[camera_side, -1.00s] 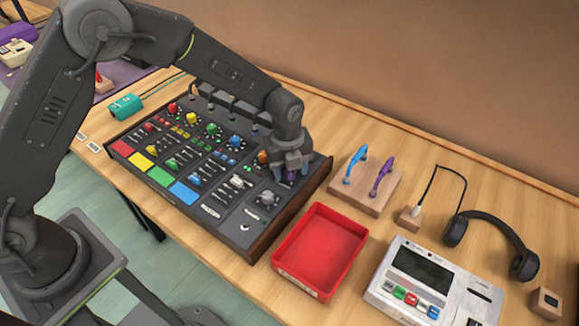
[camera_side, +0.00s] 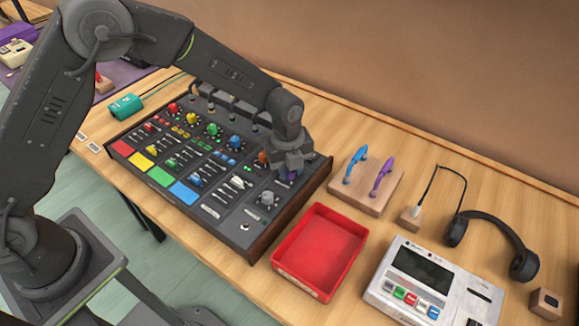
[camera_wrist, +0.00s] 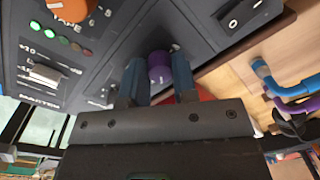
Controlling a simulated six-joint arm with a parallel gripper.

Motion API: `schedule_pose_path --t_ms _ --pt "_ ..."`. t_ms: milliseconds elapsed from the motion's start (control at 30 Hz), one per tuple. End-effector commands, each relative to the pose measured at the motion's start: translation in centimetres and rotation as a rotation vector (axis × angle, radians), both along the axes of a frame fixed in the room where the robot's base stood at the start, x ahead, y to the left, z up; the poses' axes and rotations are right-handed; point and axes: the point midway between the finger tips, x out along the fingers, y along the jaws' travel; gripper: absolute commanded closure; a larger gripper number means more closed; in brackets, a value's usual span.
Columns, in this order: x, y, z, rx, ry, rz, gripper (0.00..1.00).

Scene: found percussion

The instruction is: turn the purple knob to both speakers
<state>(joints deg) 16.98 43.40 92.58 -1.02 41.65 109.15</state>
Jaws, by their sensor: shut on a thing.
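The purple knob (camera_wrist: 160,67) stands on the mixer's dark panel, with a pale mark on its face in the wrist view. My gripper (camera_wrist: 159,78) is shut on it, one finger on each side. In the side view my gripper (camera_side: 291,170) is at the mixer's right end and hides most of the knob; a bit of purple shows between the fingers. The speaker labels around the knob are hidden or too small to read.
An orange knob (camera_wrist: 72,8) and a black rocker switch (camera_wrist: 242,14) are close by on the mixer (camera_side: 250,232). A red tray (camera_side: 320,250), a wooden block with blue and purple hooks (camera_side: 365,190), a white device (camera_side: 430,285) and headphones (camera_side: 490,222) stand to the right.

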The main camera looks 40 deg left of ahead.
Motion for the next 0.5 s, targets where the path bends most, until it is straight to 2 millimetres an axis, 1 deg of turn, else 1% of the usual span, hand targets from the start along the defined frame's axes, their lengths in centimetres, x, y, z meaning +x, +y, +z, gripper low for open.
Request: schedule_pose_path --t_ms 267,500 --pt "-0.03 -0.08 0.03 -0.002 0.001 0.188 0.97" --pt "-0.04 -0.13 0.04 -0.003 0.001 0.413 0.97"
